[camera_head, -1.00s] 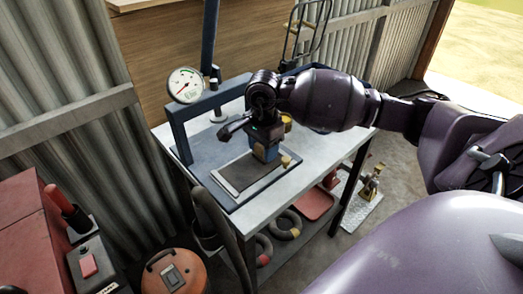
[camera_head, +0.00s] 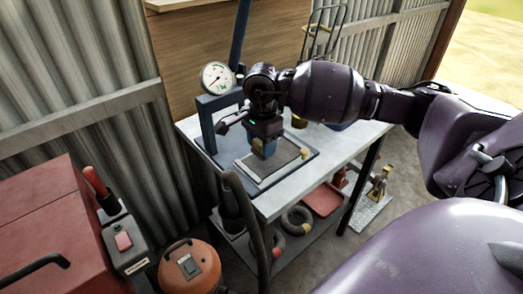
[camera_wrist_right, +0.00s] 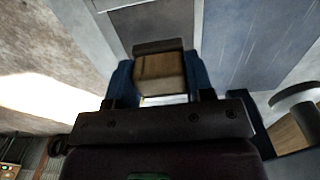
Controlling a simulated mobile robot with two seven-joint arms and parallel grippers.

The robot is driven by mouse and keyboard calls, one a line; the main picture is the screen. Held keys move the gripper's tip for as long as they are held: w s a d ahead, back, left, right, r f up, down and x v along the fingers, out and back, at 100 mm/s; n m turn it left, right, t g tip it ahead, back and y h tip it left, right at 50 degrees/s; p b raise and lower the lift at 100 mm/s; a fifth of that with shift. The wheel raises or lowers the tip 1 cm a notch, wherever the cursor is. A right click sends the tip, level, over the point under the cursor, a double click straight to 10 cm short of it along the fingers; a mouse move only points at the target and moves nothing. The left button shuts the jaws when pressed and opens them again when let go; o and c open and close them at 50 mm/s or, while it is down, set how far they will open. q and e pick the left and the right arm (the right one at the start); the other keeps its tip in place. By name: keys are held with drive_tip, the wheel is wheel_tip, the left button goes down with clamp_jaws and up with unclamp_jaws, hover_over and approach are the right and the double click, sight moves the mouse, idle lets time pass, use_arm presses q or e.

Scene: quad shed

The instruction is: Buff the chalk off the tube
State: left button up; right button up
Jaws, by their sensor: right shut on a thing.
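My right gripper (camera_head: 265,148) points down over the bench plate. It is shut on a tan block with a dark strip along one edge; the block shows between the blue fingers in the wrist view (camera_wrist_right: 160,74). In the head view the fingers mostly hide the block. Below is a flat dark grey piece with a pale border (camera_head: 283,158), probably the tube, on the blue plate of a press frame. The gripper is over its back left part; I cannot tell whether the block touches it. No chalk can be made out. My left gripper is not in view.
A small tan object (camera_head: 305,152) sits at the dark piece's right edge. The blue press frame (camera_head: 206,125) with a round gauge (camera_head: 217,77) stands close behind and left of the gripper. An orange canister (camera_head: 188,267) and red box (camera_head: 45,215) are at lower left.

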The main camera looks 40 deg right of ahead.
drive_tip(key=shift+r+p, duration=0.95)
drive_tip(key=shift+r, duration=1.65)
